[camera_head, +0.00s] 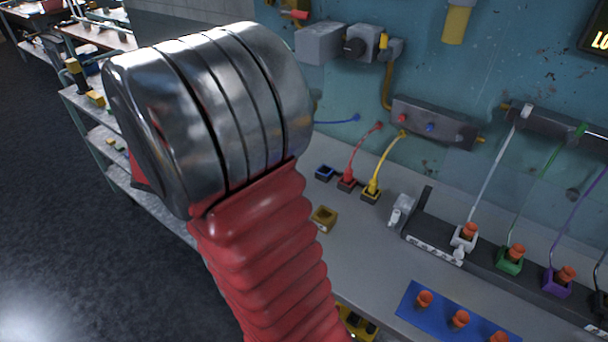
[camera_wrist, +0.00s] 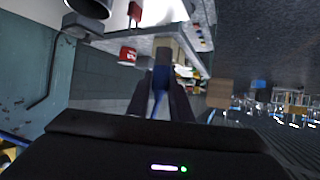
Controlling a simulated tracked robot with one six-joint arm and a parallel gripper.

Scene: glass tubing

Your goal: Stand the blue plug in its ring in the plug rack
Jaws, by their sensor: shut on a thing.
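The blue plug (camera_wrist: 160,80) is between the two dark fingers of my gripper (camera_wrist: 161,72) in the wrist view, and my gripper is shut on it. A blue cord trails from the plug toward the camera. In the head view my gripper and the plug are hidden behind my arm. A small blue-rimmed ring (camera_head: 325,173) sits empty on the bench, just right of my arm. Beside it the red plug (camera_head: 347,183) and the yellow plug (camera_head: 371,193) stand in their own holders, with cords rising to the wall.
A brown-yellow block (camera_head: 323,218) lies on the bench near the rings. A dark strip (camera_head: 480,270) with white, green and purple holders is at the right. A blue mat (camera_head: 440,312) carries orange-topped pieces. A grey box (camera_head: 435,122) is on the wall behind.

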